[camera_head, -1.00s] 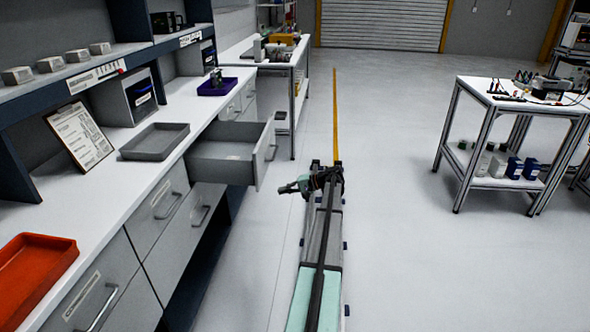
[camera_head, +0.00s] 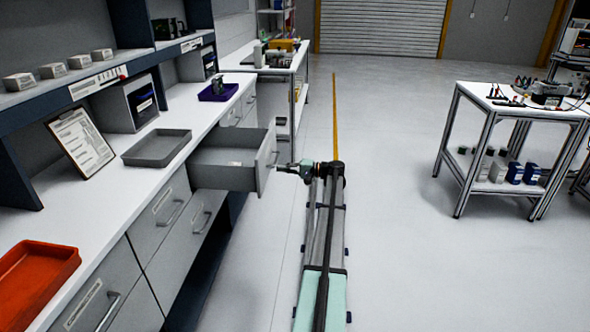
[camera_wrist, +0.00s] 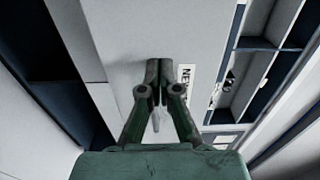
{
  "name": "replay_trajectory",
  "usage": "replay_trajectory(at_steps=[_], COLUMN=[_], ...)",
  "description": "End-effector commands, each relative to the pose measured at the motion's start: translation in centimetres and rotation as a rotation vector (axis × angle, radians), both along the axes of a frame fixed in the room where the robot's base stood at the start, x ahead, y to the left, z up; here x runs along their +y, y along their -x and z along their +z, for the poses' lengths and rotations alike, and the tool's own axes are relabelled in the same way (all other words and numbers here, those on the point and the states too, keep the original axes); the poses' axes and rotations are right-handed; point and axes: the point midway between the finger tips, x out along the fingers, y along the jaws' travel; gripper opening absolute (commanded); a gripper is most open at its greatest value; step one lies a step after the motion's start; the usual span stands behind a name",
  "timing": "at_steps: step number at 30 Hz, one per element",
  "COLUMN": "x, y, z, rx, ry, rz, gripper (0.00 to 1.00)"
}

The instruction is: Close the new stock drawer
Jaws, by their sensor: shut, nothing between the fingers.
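The grey drawer (camera_head: 222,178) stands pulled out of the bench, left of my arm, with its front panel (camera_head: 262,172) facing right. In the wrist view the panel (camera_wrist: 112,35) fills the middle, with a white label (camera_wrist: 187,85) starting "NE", partly hidden by a finger. My gripper (camera_head: 280,169) is shut and empty, its fingertips (camera_wrist: 158,66) together and pointing at the panel beside the label. The tips are at or very close to the panel; I cannot tell if they touch. A pale bar (camera_wrist: 157,118) shows between the fingers, perhaps the handle.
The white bench top (camera_head: 105,190) holds a grey tray (camera_head: 157,148), a clipboard (camera_head: 82,143), a red tray (camera_head: 35,285) and a purple tray (camera_head: 217,92). Shut drawers lie below. A cart (camera_head: 515,105) stands far right. The floor (camera_head: 400,250) between is clear.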

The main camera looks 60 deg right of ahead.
Motion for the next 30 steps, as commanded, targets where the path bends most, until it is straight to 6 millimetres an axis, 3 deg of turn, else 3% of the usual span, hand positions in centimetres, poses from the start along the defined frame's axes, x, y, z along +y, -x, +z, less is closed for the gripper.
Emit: replay_trajectory(at_steps=[3, 9, 30], x=[1.0, 1.8, 2.5], y=[-1.9, -3.7, -5.0], z=[0.0, 0.0, 0.0], rx=[0.000, 0.000, 0.000], ry=[0.000, 0.000, 0.000], rz=[0.001, 0.000, 0.000], gripper=[0.00, 0.00, 0.00])
